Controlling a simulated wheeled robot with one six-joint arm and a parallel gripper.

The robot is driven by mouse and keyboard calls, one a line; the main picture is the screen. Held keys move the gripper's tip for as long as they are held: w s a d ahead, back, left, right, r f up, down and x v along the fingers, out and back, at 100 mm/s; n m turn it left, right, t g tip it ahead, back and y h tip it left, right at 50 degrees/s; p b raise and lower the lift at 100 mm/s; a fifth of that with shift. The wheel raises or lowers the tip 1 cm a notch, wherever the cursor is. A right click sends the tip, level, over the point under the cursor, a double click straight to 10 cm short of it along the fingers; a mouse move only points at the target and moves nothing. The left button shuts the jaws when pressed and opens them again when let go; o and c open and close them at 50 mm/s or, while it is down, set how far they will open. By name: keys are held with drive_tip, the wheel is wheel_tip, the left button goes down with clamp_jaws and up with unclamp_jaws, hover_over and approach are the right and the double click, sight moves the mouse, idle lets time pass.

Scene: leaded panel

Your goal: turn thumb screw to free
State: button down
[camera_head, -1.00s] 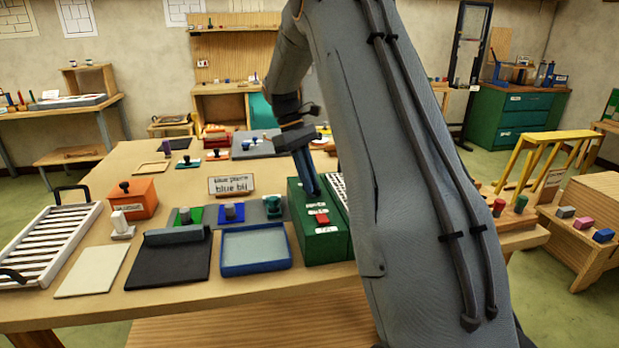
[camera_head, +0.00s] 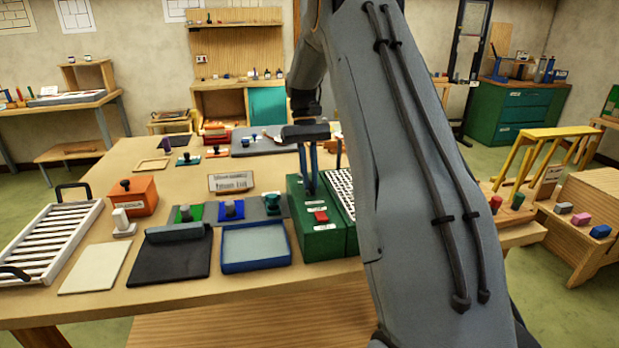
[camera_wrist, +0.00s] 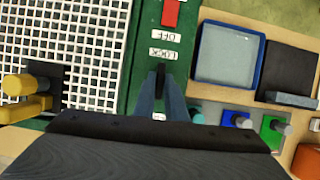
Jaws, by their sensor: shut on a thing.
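The green machine housing (camera_head: 318,243) stands at the front right of the table. In the wrist view its top (camera_wrist: 146,40) carries a red switch (camera_wrist: 171,12) and labels reading OFF and LOCK. My gripper (camera_head: 311,188) points down onto the housing behind the red switch (camera_head: 320,216). In the wrist view its blue-grey fingers (camera_wrist: 160,92) are shut on a small dark upright piece, the thumb screw (camera_wrist: 160,72), beside the LOCK label. The fingers hide most of the screw. I cannot tell how far it is turned.
A white grid bed (camera_wrist: 70,50) adjoins the housing; a yellow-and-black part (camera_wrist: 35,90) stands on its edge. A blue-rimmed tray (camera_head: 225,268), a black pad (camera_head: 168,265) and several coloured stamps lie left of the housing in the head view. A small sign (camera_head: 231,181) stands behind.

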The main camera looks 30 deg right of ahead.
drive_tip(key=shift+r, duration=0.1)
idle(0.3)
drive_tip(key=c, duration=1.8)
unclamp_jaws()
drive_tip(key=b+v, duration=0.2)
drive_tip(key=v, duration=0.5)
drive_tip(key=shift+w+r, duration=0.2)
drive_tip(key=shift+r, duration=0.1)
